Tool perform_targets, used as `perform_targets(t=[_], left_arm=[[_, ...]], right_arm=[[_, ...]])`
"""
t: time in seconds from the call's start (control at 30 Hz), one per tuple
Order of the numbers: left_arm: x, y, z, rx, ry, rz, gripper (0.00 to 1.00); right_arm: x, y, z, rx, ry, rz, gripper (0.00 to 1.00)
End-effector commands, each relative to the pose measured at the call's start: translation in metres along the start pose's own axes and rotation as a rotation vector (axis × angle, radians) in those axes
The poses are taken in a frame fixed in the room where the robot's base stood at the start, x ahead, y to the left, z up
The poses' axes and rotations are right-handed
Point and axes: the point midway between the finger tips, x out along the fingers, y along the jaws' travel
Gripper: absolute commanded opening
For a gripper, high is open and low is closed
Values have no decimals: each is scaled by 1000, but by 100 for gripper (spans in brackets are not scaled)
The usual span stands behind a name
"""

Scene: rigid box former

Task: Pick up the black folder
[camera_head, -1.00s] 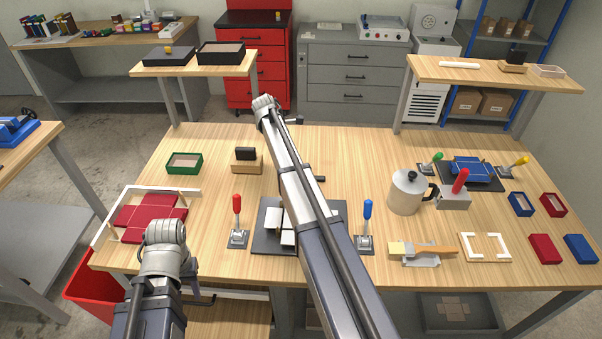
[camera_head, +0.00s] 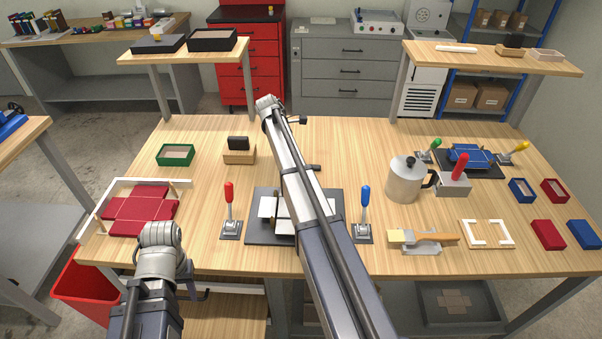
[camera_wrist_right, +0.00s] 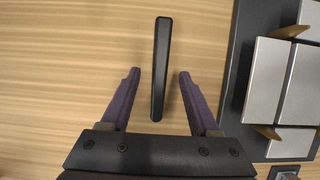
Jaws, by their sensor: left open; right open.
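The black folder (camera_wrist_right: 160,68) is a slim black bar lying on the wooden table in the right wrist view. My right gripper (camera_wrist_right: 159,73) is open around it, with one purple finger on each side and a gap to both. Nothing is held. In the head view my right arm hides most of the folder; a short dark end (camera_head: 314,167) shows beside the arm. My right gripper's jaws are hidden in the head view. My left gripper (camera_head: 199,272) is low at the front left, mostly hidden by its own arm, away from the folder.
A dark mat (camera_wrist_right: 235,75) with grey boards (camera_wrist_right: 267,75) lies right of the folder. Red (camera_head: 229,195) and blue (camera_head: 366,200) levers flank it in the head view. A wooden block (camera_head: 240,156) and a metal pot (camera_head: 404,182) stand nearby.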

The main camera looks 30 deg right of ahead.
Motion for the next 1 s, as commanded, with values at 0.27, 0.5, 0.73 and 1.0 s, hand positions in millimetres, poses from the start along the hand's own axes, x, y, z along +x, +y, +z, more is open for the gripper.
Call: perform_targets(t=[0.27,0.5,0.73,1.0], left_arm=[[17,2,-1,0,0,0,45],[16,2,-1,0,0,0,45],[16,2,-1,0,0,0,45],[16,2,-1,0,0,0,45]], right_arm=[[18,0,-1,-1,0,0,62],[18,0,0,-1,0,0,48],[18,0,-1,-1,0,0,22],[18,0,-1,-1,0,0,0]])
